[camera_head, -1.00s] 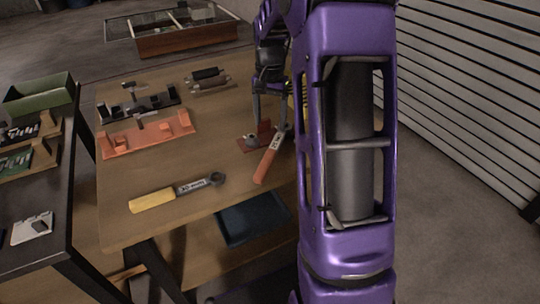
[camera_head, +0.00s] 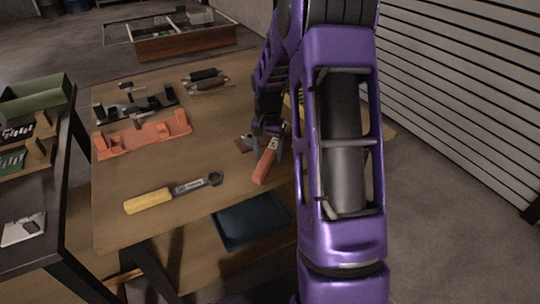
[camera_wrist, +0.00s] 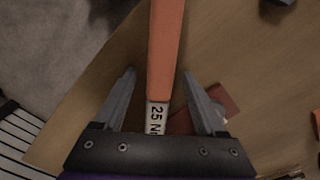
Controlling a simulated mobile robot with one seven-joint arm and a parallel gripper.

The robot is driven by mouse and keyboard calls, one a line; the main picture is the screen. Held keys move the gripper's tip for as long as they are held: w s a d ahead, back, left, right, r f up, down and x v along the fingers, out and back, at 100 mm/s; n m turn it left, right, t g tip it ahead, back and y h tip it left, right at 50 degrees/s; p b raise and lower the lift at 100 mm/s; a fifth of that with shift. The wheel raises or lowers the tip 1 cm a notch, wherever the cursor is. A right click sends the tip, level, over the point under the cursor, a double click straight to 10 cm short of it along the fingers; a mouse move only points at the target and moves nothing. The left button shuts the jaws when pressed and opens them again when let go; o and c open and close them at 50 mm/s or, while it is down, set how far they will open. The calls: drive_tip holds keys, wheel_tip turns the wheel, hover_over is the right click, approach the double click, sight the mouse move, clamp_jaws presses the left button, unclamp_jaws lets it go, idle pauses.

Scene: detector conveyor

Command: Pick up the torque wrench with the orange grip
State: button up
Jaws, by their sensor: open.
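The torque wrench with the orange grip (camera_head: 265,165) lies on the wooden table near its right side. In the wrist view its orange handle (camera_wrist: 165,50) runs from the top edge down between my fingers, with a white "25 N" label below it. My gripper (camera_wrist: 158,90) is open, one finger on each side of the wrench and apart from it. In the head view my gripper (camera_head: 268,140) is low over the wrench's upper part. The wrench's head is hidden by my gripper.
A yellow-gripped wrench (camera_head: 170,194) lies nearer the table's front edge. An orange-red fixture (camera_head: 140,137) and a black fixture (camera_head: 135,107) stand at the left. A small red-brown plate (camera_wrist: 208,108) lies beside the wrench. The table's middle is bare.

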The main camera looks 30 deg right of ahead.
clamp_jaws()
idle(0.3)
drive_tip(key=shift+r, duration=0.1)
idle(1.0)
